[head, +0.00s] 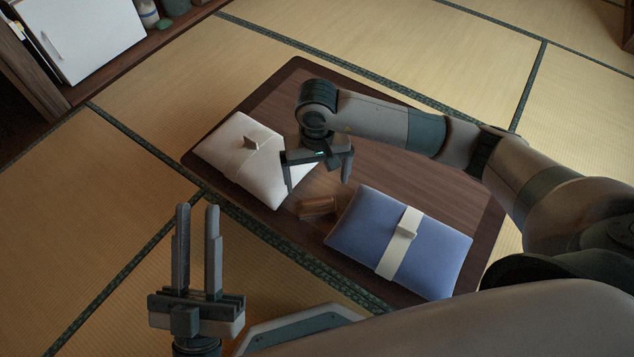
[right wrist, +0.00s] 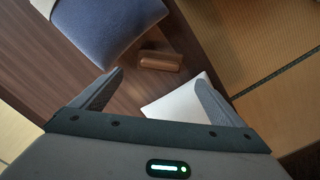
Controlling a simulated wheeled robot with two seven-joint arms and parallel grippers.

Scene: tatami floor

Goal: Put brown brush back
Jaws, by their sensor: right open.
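The brown brush (head: 317,207) is a small brown block lying on the low dark wooden table (head: 275,95), between a white cushion-like bundle (head: 226,160) and a blue one (head: 365,225). It also shows in the right wrist view (right wrist: 160,61), beyond the fingertips. My right gripper (head: 318,186) is open and empty, pointing down above the table, close to the brush and apart from it. The right fingers show in the wrist view too (right wrist: 159,80). My left gripper (head: 198,207) is open and empty over the tatami, left of the table, fingers pointing up in the picture.
The white and blue bundles each have a pale band and flank the brush closely. A wooden shelf (head: 185,20) with a white panel (head: 90,35) and small containers stands at the upper left. The tatami (head: 130,195) around the table is clear.

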